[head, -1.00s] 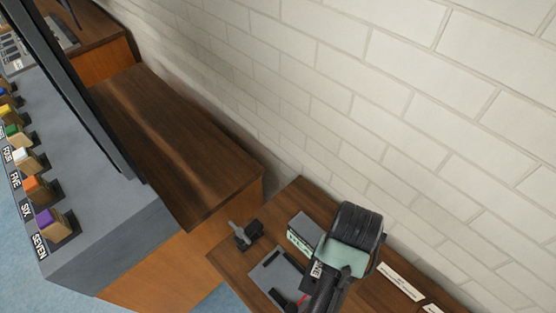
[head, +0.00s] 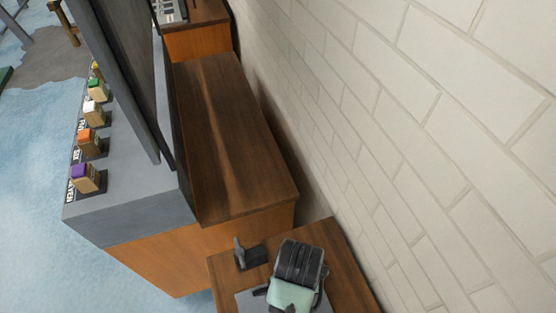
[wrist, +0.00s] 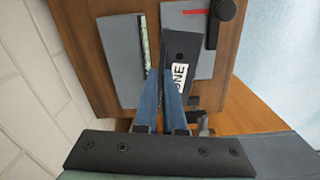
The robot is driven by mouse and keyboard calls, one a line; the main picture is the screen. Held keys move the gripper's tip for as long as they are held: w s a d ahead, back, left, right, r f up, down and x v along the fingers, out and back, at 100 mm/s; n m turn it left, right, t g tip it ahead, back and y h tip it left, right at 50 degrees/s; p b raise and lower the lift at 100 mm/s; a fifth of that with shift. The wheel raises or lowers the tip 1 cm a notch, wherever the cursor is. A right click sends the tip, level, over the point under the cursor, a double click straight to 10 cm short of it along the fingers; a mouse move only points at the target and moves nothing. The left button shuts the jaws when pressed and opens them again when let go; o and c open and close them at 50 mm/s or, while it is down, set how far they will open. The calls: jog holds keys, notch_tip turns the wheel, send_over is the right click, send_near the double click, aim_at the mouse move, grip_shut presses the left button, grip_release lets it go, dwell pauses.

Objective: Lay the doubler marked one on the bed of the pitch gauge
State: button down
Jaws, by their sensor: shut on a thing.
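My gripper (wrist: 162,92) is shut on a dark flat plate (wrist: 181,48), which I take as the doubler marked one. Its white label seems to read ONE, turned over in the wrist view. The plate is over or beside a grey board (wrist: 206,62) with a red line and a black knob (wrist: 225,10), which looks like the pitch gauge. I cannot tell whether the plate touches it. In the head view my gripper's fingertips and the plate are hidden behind my wrist, at the bottom.
A second grey piece (wrist: 121,58) with a pale green edge lies to the left on the wooden table (wrist: 68,14). A small black fixture (head: 250,256) stands at the table's left. A white brick wall (head: 430,150) bounds the right.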

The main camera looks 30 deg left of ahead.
jog(key=shift+s+a+f+n, duration=0.8)
jog(key=shift+s+a+n, duration=0.1)
jog(key=shift+s+a, duration=0.15)
notch_tip(320, 180, down, 4)
jog(key=shift+f, duration=0.1)
jog(key=shift+w+f, duration=0.1)
jog(key=shift+f, duration=2.25)
jog(key=shift+f, duration=0.6)
jog(key=c, duration=1)
grip_release()
notch_tip(320, 180, up, 13)
jog(key=shift+r, duration=0.15)
